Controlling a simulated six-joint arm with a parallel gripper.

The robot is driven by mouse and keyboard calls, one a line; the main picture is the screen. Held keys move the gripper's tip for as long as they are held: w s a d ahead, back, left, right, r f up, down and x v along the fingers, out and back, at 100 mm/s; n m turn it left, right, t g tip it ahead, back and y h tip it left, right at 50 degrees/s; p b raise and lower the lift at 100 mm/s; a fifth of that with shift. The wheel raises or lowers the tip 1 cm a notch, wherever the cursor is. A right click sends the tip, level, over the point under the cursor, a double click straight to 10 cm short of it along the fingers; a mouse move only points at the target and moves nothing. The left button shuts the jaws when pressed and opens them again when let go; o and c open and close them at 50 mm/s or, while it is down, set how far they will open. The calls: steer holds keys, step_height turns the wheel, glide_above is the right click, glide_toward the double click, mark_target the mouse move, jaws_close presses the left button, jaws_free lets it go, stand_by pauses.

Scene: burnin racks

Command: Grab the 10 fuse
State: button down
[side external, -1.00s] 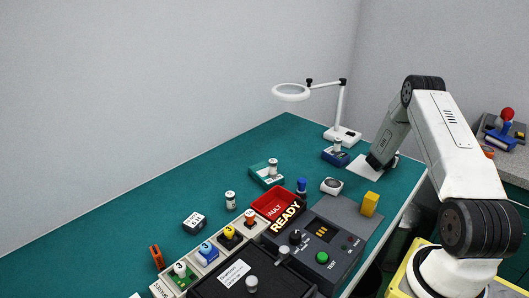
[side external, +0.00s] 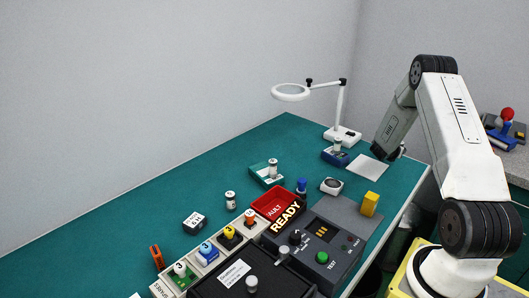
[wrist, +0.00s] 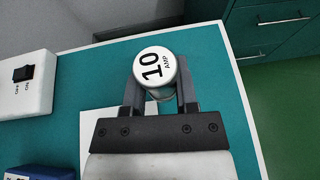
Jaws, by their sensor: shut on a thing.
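A white round fuse (wrist: 156,67) marked "10 AMP" is between the two fingers of my gripper (wrist: 158,90) in the wrist view. The fingers are shut on its sides and its labelled top faces the camera. A white sheet (wrist: 95,128) lies on the green table below, partly covered by my gripper. In the side view my gripper (side external: 388,155) is above the table's right edge, by the white sheet (side external: 366,169). The fuse is mostly hidden there behind my arm.
A dark test box (side external: 322,248), a red tray (side external: 273,204) and several small modules fill the front. The back-left table is clear.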

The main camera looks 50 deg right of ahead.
steer(key=s+a+r, duration=0.7)
steer(key=a+r, duration=0.1)
steer(key=a, duration=0.2)
stand_by(0.3)
steer(key=shift+f, duration=0.1)
stand_by(0.4)
